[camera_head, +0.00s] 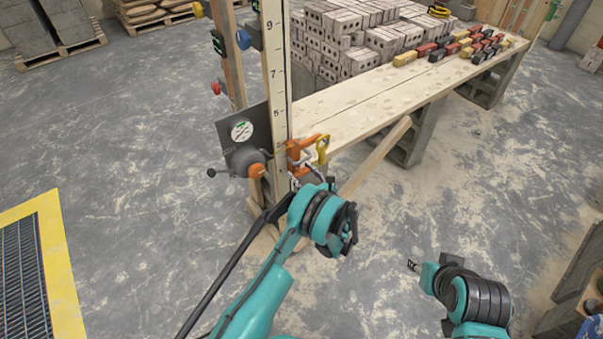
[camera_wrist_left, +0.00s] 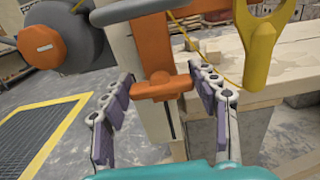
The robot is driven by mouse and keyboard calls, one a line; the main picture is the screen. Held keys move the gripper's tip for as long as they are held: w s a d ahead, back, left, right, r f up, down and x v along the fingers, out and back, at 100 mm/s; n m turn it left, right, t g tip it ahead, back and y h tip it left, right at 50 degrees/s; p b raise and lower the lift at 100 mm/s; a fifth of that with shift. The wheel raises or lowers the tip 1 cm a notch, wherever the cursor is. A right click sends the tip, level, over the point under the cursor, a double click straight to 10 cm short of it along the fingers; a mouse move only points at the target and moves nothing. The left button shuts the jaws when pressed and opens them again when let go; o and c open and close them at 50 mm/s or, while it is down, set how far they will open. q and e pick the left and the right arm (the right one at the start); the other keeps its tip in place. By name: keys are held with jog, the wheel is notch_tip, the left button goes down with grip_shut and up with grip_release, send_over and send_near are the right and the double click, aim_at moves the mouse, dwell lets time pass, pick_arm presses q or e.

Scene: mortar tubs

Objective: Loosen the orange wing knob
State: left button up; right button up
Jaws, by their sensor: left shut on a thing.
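The orange wing knob (camera_wrist_left: 160,85) is a bar-shaped piece in the middle of the left wrist view, on an orange bracket fixed to an upright wooden post. In the head view the orange bracket (camera_head: 295,152) shows on the post, just beyond my left gripper. My left gripper (camera_wrist_left: 162,76) is shut on the wing knob, with one padded finger at each end of its bar. In the head view my left gripper (camera_head: 299,178) is partly hidden by its wrist. My right gripper (camera_head: 413,265) is low at the right, away from the post; its finger gap is too small to judge.
A grey device with a round orange end (camera_wrist_left: 40,45) sits left of the bracket. A yellow hook-like piece (camera_head: 322,149) hangs right of it. A plank bench (camera_head: 350,105) with stacked blocks (camera_head: 345,60) runs behind. The concrete floor at left is mostly clear.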

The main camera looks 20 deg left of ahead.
pick_arm(q)
jog(key=shift+n, duration=0.4)
jog(key=n, duration=0.3)
jog(key=shift+n, duration=0.4)
jog(key=n, duration=0.4)
jog(key=shift+s+a+f, duration=0.1)
jog(key=shift+s, duration=0.05)
jog(key=n, duration=0.5)
jog(key=shift+f, duration=0.1)
jog(key=n, duration=0.4)
jog(key=shift+n, duration=0.3)
jog(key=o, duration=1.2)
jog(key=shift+c, duration=0.2)
